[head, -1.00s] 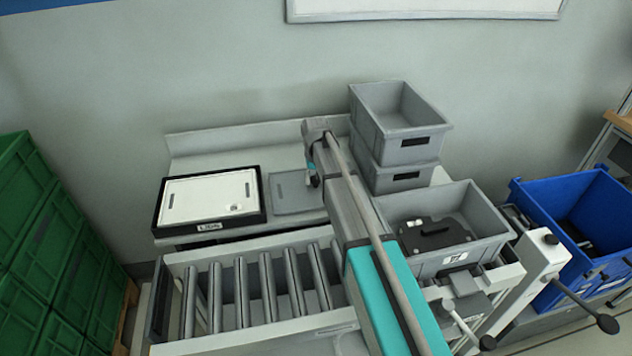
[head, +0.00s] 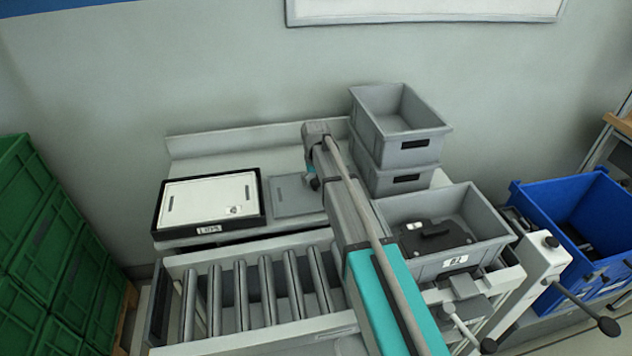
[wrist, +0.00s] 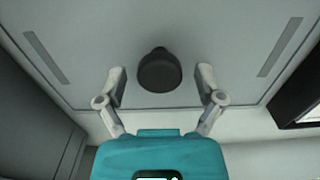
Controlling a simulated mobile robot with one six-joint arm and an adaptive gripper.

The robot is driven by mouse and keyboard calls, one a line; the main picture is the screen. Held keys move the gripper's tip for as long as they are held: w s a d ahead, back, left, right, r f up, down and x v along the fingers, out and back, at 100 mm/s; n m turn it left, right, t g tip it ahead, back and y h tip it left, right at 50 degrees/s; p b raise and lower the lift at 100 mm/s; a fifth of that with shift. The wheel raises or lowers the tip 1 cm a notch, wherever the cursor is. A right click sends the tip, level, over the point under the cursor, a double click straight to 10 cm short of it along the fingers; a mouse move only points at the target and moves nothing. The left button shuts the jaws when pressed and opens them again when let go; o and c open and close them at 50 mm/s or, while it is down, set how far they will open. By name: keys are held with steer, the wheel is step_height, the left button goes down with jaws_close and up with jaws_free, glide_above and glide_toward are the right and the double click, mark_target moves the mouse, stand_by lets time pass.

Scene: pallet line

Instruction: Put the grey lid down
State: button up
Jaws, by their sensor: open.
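The grey lid (head: 293,196) lies flat on the white table, just right of a black-rimmed tray. In the wrist view the lid (wrist: 205,40) fills the upper middle, with a dark round knob (wrist: 159,72) on it and a slot near each side. My gripper (wrist: 160,82) is open, with one finger on each side of the knob and visible gaps between. In the head view my arm hides the lid's right edge, and the fingers and knob cannot be made out clearly.
The black-rimmed tray with a white panel (head: 263,215) sits close left of the lid. Stacked grey bins (head: 405,150) stand to the right. A grey bin (head: 480,262) holding a black case (head: 432,236) is by the roller conveyor (head: 245,290). A blue crate (head: 545,215) stands far right.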

steer(key=shift+r, duration=0.15)
step_height(320, 180, up, 12)
steer(key=p, duration=1.2)
steer(key=shift+s, duration=0.1)
stand_by(0.7)
steer(key=s+d+m, duration=0.1)
steer(key=s+d, duration=0.7)
steer(key=s, duration=0.5)
steer(key=s+d+m, duration=0.1)
steer(key=s+d, duration=0.7)
steer(key=s, duration=0.5)
steer(key=shift+s+d, duration=0.3)
steer(key=shift+s, duration=0.05)
